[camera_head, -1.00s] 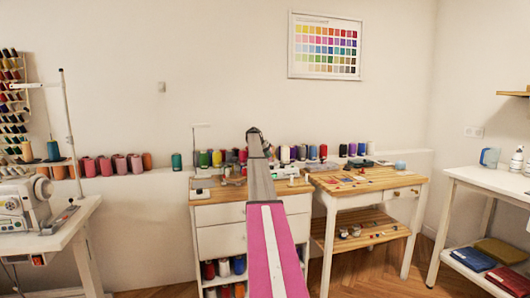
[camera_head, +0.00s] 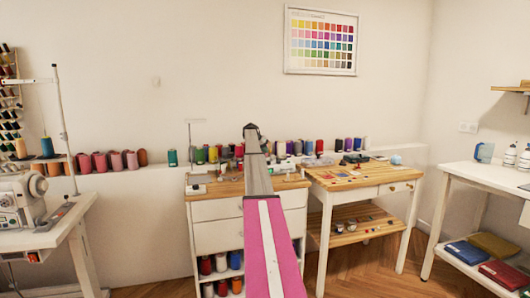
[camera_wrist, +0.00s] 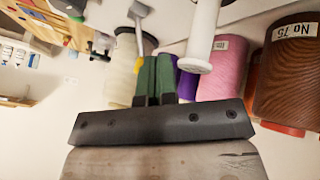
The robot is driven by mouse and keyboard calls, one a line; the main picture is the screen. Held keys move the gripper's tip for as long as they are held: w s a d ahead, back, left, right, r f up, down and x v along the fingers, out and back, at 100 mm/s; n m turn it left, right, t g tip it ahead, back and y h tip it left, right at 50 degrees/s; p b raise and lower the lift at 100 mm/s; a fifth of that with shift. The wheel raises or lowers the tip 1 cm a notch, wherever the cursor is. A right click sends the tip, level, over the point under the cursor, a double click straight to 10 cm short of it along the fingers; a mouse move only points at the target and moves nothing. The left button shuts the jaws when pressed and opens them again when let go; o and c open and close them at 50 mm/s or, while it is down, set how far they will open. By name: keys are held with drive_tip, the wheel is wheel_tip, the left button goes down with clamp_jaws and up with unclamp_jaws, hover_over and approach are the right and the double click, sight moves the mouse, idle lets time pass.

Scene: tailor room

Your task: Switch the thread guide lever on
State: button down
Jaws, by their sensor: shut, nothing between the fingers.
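My gripper (camera_wrist: 157,64) is in the wrist view with its two dark green fingers closed together and nothing between them. A grey bar with a widened end (camera_wrist: 142,28) stands just beyond the fingertips; it may be the thread guide lever, but I cannot tell for sure. A white rod with a round flanged end (camera_wrist: 200,40) is just to the right of the fingers. Whether the fingers touch either part is unclear. In the head view my arm reaches over the white drawer cabinet (camera_head: 219,211) and hides the gripper and what is behind it.
Near the fingers in the wrist view are a pink spool (camera_wrist: 224,68) and a large brown spool (camera_wrist: 289,68). A wooden-topped table (camera_head: 343,183) stands right of the cabinet, and a sewing machine (camera_head: 20,205) at the left. Several spools line the wall ledge.

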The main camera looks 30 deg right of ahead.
drive_tip(key=shift+s, duration=0.15)
drive_tip(key=s+t, duration=0.1)
drive_tip(key=s+m+t, duration=0.1)
drive_tip(key=shift+a+r+t+h, duration=0.2)
drive_tip(key=shift+a+t+h, duration=0.15)
drive_tip(key=shift+t+h, duration=0.05)
drive_tip(key=s+t, duration=0.1)
drive_tip(key=s+m+t+h, duration=0.1)
drive_tip(key=shift+a+t, duration=0.25)
drive_tip(key=shift+t, duration=0.05)
drive_tip(key=shift+m, duration=0.3)
drive_tip(key=shift+w+d, duration=0.1)
drive_tip(key=shift+w, duration=0.05)
drive_tip(key=shift+r, duration=0.15)
drive_tip(key=shift+r, duration=0.7)
